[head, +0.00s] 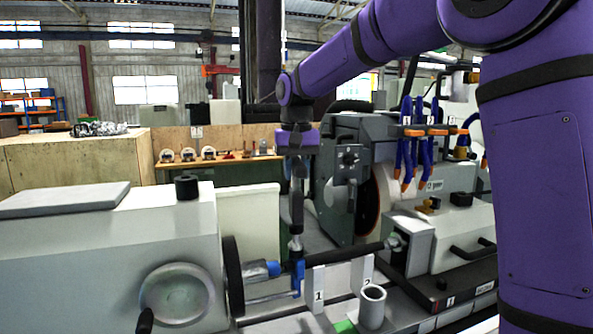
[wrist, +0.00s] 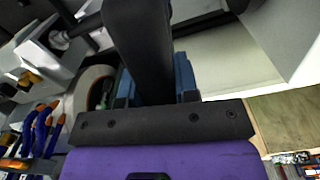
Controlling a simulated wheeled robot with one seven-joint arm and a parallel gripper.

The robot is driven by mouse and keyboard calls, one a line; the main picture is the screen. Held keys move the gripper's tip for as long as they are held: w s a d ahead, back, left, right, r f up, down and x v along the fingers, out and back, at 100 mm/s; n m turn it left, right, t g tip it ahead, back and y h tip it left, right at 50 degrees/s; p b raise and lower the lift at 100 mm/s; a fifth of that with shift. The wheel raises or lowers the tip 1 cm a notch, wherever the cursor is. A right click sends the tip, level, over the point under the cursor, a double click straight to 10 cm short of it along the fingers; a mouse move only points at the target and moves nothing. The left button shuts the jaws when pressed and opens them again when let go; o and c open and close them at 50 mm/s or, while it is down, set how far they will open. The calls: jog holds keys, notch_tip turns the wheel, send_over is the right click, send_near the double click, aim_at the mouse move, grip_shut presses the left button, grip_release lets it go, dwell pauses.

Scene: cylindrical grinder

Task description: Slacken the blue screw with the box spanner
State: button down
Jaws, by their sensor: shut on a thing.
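My gripper (head: 297,168) points down and is shut on the dark handle of the box spanner (head: 296,205), which hangs upright below it. In the wrist view the spanner (wrist: 140,50) is a thick dark bar running away between the blue-grey fingers (wrist: 155,88). The spanner's silver lower end (head: 296,243) is directly above a blue clamp (head: 298,276) around the bar between the machine's two ends. The blue screw cannot be made out separately; whether the spanner is seated on it cannot be told.
Two white plates marked 1 (head: 317,287) and 2 (head: 363,268) stand close to the right of the clamp. A grey cup (head: 372,306) stands in front. The white headstock (head: 110,255) is at left, the wheel housing (head: 345,180) behind, and blue hoses (head: 407,140) to the right.

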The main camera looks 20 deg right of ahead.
aim_at(296, 158)
jog(key=shift+f, duration=0.15)
jog(key=shift+m, duration=0.4)
jog(key=shift+w+r, duration=0.1)
jog(key=shift+r, duration=2.7)
jog(key=shift+r, duration=2.35)
